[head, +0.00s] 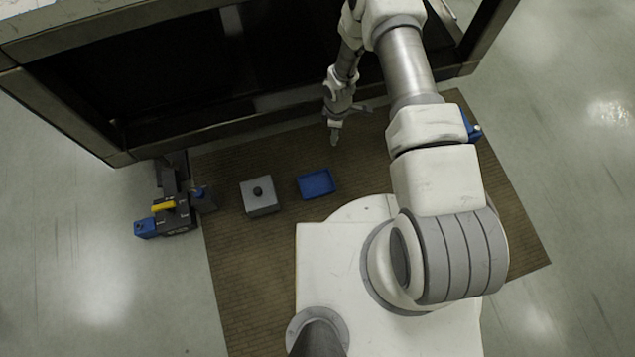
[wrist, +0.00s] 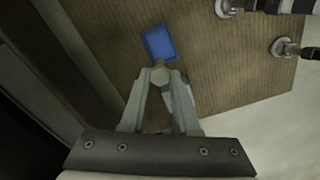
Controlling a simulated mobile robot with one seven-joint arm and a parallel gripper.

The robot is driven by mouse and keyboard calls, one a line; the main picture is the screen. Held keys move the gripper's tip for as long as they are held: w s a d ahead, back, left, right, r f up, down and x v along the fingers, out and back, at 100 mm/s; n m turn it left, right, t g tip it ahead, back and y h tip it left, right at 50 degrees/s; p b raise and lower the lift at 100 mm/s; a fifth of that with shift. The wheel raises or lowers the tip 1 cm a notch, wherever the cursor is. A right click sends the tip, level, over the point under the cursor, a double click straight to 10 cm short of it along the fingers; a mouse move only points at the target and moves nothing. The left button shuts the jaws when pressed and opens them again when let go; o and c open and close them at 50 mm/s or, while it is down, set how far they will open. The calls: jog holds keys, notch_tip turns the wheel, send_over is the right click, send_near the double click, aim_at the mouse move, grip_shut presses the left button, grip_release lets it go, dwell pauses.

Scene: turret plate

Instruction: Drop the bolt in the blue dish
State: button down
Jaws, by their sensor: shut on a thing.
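The blue dish (head: 317,183) is a shallow rectangular tray on the brown mat, and it looks empty in the wrist view (wrist: 159,42). My gripper (head: 335,137) is above the mat, up and to the right of the dish in the head view. In the wrist view the fingertips (wrist: 160,84) are shut on the bolt (wrist: 160,75), whose pale hexagonal head faces the camera. The bolt appears just below the dish's lower edge there. How high it is above the mat is hard to tell. The bolt is too small to make out in the head view.
A grey square block with a dark knob (head: 259,196) stands left of the dish. A dark fixture with blue and yellow parts (head: 172,207) stands at the mat's left edge. A large dark-framed machine (head: 190,120) runs along the back. The brown mat (head: 240,270) is bare in front.

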jog(key=s+a+f+n+b, duration=0.1)
jog(key=f+n+b, duration=0.5)
jog(key=f, duration=1)
jog(key=s+a+f+n+b, duration=0.1)
jog(key=a+f+n+b, duration=0.3)
jog(key=f, duration=1.1)
jog(key=n+b, duration=0.1)
jog(key=b, duration=0.2)
jog(key=shift+f+n, duration=0.35)
jog(key=shift+n, duration=0.05)
jog(key=c, duration=0.6)
grip_release()
jog(key=shift+s, duration=0.1)
notch_tip(320, 180, up, 17)
jog(key=p, duration=0.7)
jog(key=shift+r, duration=0.2)
